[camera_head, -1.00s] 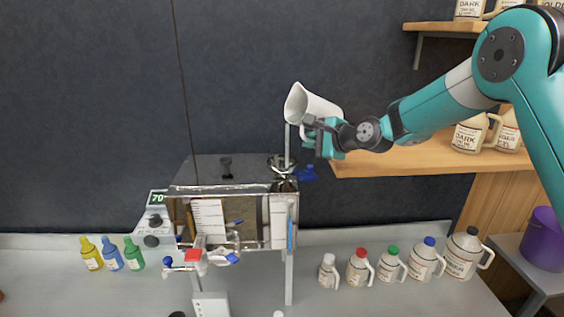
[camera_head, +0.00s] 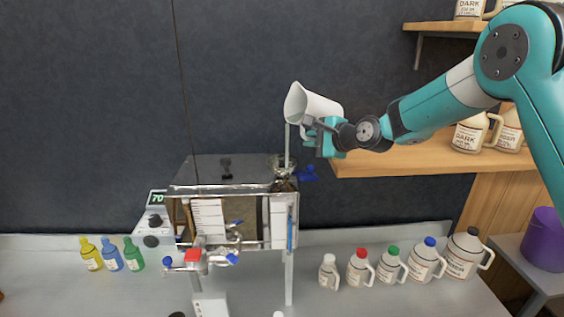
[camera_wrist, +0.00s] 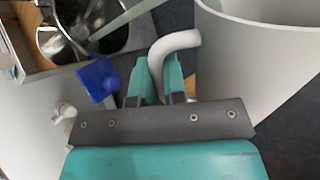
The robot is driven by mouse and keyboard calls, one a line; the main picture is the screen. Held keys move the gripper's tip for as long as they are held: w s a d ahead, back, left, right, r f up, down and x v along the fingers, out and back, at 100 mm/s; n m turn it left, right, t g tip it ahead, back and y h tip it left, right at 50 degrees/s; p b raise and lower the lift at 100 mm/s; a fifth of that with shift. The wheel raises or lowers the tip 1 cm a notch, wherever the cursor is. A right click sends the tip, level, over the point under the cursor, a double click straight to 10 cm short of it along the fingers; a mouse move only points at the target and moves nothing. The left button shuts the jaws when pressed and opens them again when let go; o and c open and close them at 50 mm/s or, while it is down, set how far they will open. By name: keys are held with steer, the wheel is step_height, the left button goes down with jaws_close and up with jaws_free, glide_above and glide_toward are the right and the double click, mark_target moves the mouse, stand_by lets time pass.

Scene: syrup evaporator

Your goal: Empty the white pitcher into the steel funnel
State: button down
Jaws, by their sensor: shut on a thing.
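The white pitcher (camera_head: 316,105) is tilted with its mouth to the left, above the evaporator. A thin pale stream (camera_head: 287,145) falls from its lip into the steel funnel (camera_head: 283,163). My gripper (camera_head: 325,133) is shut on the pitcher's handle. In the wrist view the pitcher's body (camera_wrist: 262,60) fills the upper right, and its curved handle (camera_wrist: 172,45) is between the fingers of my gripper (camera_wrist: 160,80). The steel funnel (camera_wrist: 105,35) is at the upper left there, with the stream crossing it.
A wooden shelf (camera_head: 400,160) lies behind and below my forearm. Several capped jugs (camera_head: 392,264) and small coloured bottles (camera_head: 112,255) stand on the counter (camera_head: 70,290).

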steer(key=shift+w+r, duration=0.1)
steer(key=shift+r, duration=0.1)
stand_by(0.7)
steer(key=shift+s+a+f+n+t+h+b, duration=0.2)
steer(key=shift+f+n+t+h+b, duration=0.25)
steer(key=shift+n+b, duration=0.45)
stand_by(1.5)
steer(key=shift+w+d+f+n+t+h+b, duration=0.1)
steer(key=shift+d+f+n+t+h+b, duration=0.25)
steer(key=shift+b, duration=0.55)
stand_by(1.0)
steer(key=shift+a+r+n, duration=0.15)
steer(key=shift+n, duration=0.1)
